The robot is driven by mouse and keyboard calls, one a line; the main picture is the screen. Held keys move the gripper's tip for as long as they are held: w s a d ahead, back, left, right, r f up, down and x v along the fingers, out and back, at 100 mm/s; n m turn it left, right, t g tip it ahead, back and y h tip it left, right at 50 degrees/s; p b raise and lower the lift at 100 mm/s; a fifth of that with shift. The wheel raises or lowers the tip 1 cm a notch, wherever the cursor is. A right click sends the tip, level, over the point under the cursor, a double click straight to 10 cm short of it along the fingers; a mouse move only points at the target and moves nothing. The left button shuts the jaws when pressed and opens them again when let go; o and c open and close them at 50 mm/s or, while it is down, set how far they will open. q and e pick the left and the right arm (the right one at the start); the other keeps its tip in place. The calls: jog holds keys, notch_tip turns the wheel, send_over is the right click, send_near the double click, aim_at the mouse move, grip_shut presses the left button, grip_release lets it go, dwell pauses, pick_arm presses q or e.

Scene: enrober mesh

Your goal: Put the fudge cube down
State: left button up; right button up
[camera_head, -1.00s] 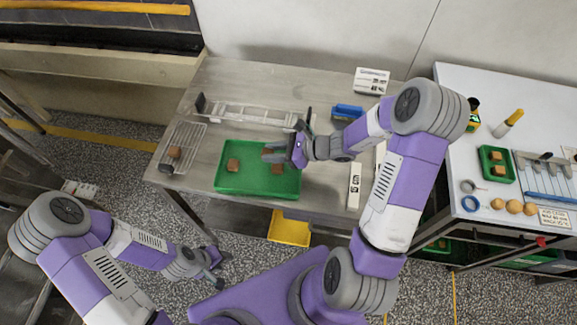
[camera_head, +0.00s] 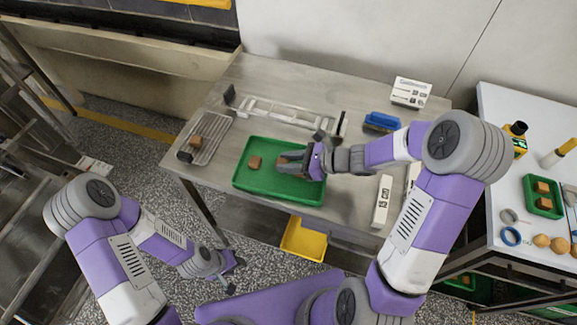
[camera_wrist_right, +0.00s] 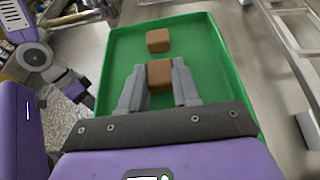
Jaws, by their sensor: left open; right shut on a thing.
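My right gripper (camera_wrist_right: 158,85) is shut on a brown fudge cube (camera_wrist_right: 160,75) low inside the green tray. In the head view my right gripper (camera_head: 287,162) hides this cube. A second brown cube (camera_wrist_right: 158,40) lies on the tray floor just beyond the fingertips; it also shows in the head view (camera_head: 255,162). The green tray (camera_head: 262,190) lies on the steel table. My left gripper (camera_head: 232,264) is open and empty, low over the floor in front of the table. Whether the held cube touches the tray floor I cannot tell.
A wire rack (camera_head: 212,140) with a brown cube (camera_head: 196,141) stands left of the tray. A clear-railed frame (camera_head: 280,112) lies behind it. A blue brush (camera_head: 381,122), a white box (camera_head: 411,92) and a white bar (camera_head: 382,202) lie to the right.

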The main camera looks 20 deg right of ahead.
jog(key=shift+f, duration=0.95)
jog(key=shift+r, duration=0.1)
jog(key=shift+f+b, duration=0.4)
jog(key=shift+b, duration=0.05)
jog(key=o, duration=0.8)
jog(key=shift+d+f, duration=0.1)
jog(key=shift+r+p, duration=0.55)
jog(key=shift+r, duration=0.05)
jog(key=p+v, duration=0.2)
jog(key=v, duration=1)
jog(key=shift+f, duration=0.1)
